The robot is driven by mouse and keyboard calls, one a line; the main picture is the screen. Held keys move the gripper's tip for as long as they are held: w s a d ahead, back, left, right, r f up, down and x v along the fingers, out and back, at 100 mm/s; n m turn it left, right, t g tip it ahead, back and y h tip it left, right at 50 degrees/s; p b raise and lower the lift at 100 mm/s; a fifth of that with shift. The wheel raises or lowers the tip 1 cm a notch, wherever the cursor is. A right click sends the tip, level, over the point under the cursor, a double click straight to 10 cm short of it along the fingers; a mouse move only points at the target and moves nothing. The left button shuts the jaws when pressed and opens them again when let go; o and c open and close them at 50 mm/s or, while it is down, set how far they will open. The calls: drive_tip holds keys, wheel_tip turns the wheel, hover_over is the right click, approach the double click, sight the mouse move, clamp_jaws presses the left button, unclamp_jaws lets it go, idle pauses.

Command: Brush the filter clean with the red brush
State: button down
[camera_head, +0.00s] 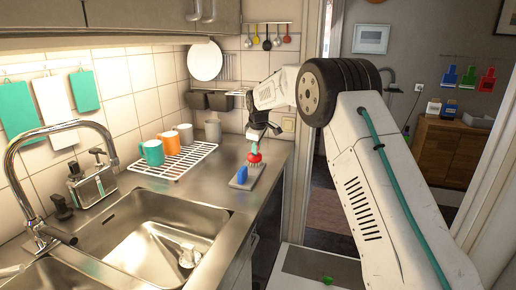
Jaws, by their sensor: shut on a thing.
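My gripper (257,140) points down over the right end of the steel counter. A blue piece (241,175) stands on the same base, left of and in front of the red brush. I cannot make out the filter for certain in this view.
The steel sink (150,240) and tap (75,127) are at the front left. A white wire rack (172,162) with several mugs stands left of the base, with a soap dispenser (92,183) farther left. The counter's right edge runs close to the base.

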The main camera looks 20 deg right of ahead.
drive_tip(key=shift+r, duration=3.5)
drive_tip(key=shift+f, duration=0.15)
drive_tip(key=shift+f, duration=3.05)
drive_tip(key=shift+f, duration=0.4)
